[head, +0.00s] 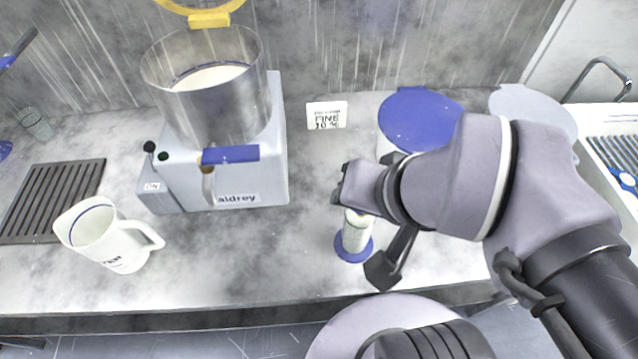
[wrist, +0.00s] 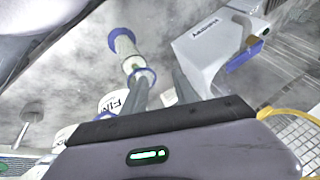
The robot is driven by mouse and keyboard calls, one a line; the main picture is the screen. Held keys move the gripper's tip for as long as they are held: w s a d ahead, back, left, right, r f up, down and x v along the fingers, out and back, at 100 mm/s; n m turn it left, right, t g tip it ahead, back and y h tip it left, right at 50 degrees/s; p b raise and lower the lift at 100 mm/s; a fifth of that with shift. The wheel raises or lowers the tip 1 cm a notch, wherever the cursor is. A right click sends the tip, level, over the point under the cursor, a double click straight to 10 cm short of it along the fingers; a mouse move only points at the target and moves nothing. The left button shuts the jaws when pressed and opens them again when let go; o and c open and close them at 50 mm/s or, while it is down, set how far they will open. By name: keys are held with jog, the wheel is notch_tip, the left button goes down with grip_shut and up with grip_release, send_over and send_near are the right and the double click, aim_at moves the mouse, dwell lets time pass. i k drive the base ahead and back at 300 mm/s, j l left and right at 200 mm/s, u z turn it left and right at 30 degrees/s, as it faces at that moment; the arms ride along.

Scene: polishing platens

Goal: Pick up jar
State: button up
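The jar (head: 356,231) is a pale, whitish cylinder standing on the grey worktop, with a wide blue disc at its foot. My gripper's body hides its upper end in the head view. In the wrist view the jar (wrist: 124,50) shows as a pale cylinder with a blue rim at each end. My gripper (wrist: 163,84) shows two grey fingers standing apart, with no object clearly held between them. The left finger overlaps the jar's near blue rim; I cannot tell whether they touch. In the head view the fingertips are mostly hidden.
A grey machine (head: 240,181) with a clear-walled bowl (head: 205,95) stands to the left. A white jug (head: 100,236) and a dark slatted rack (head: 45,205) are farther left.

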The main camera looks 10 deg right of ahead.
aim_at(354, 243)
jog(key=k+j+u, duration=0.2)
jog(key=k+u, duration=0.25)
jog(key=k+j+u, duration=0.45)
jog(key=i+l, duration=0.05)
jog(key=l, duration=0.05)
